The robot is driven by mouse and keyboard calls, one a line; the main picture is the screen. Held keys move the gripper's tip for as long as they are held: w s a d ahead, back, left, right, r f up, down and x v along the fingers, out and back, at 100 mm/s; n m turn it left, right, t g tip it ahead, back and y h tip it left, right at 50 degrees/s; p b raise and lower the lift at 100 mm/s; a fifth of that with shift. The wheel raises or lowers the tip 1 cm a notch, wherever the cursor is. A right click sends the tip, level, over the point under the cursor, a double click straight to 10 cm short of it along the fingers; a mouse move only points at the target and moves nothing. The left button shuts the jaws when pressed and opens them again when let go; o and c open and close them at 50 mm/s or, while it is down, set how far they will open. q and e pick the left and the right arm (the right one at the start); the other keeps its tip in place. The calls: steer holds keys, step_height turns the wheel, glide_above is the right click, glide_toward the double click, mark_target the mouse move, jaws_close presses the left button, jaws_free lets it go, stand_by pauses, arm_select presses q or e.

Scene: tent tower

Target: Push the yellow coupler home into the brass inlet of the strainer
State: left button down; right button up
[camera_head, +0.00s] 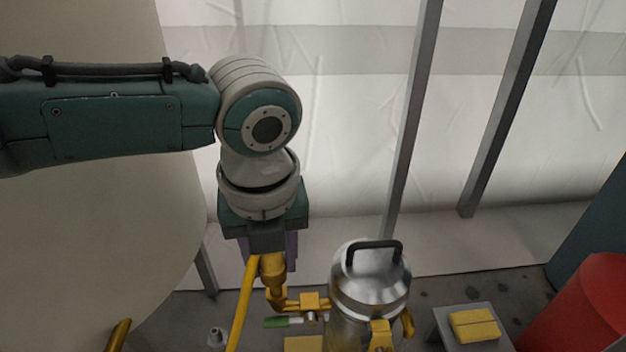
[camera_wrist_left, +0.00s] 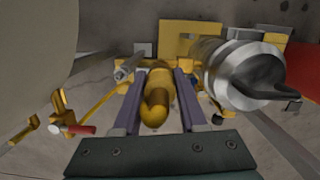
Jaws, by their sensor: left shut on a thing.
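My left gripper (camera_head: 272,262) points down just left of the strainer. Its two purple fingers show in the wrist view (camera_wrist_left: 158,100), shut on the yellow coupler (camera_wrist_left: 156,98), one on each side of it. In the head view the coupler (camera_head: 272,270) shows below the gripper palm. The strainer (camera_head: 370,285) is a shiny steel canister with a black top handle; it also shows in the wrist view (camera_wrist_left: 240,75). The brass inlet pipework (camera_head: 309,302) runs from the strainer's left side towards the coupler. Whether coupler and inlet are seated together, I cannot tell. My right gripper is in neither view.
A yellow hose (camera_head: 243,305) hangs down beside the gripper. A green-handled lever (camera_head: 282,322) is under the pipework. A large beige tank (camera_head: 150,230) fills the left. A yellow block (camera_head: 474,324) lies on a grey stand, near a red drum (camera_head: 585,310).

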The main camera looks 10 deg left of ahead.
mark_target(274, 276)
arm_select(q)
steer(key=shift+f+b, duration=1.35)
steer(key=shift+f, duration=0.45)
steer(key=shift+c, duration=1.9)
jaws_free()
steer(key=shift+r, duration=0.1)
steer(key=r+p, duration=0.2)
steer(key=r, duration=0.1)
steer(key=s+r+p, duration=0.1)
steer(key=r+p, duration=0.1)
steer(key=r, duration=0.1)
steer(key=r+p, duration=0.3)
steer(key=shift+s+d+r, duration=0.15)
steer(key=shift+d+r, duration=0.15)
steer(key=shift+r, duration=0.1)
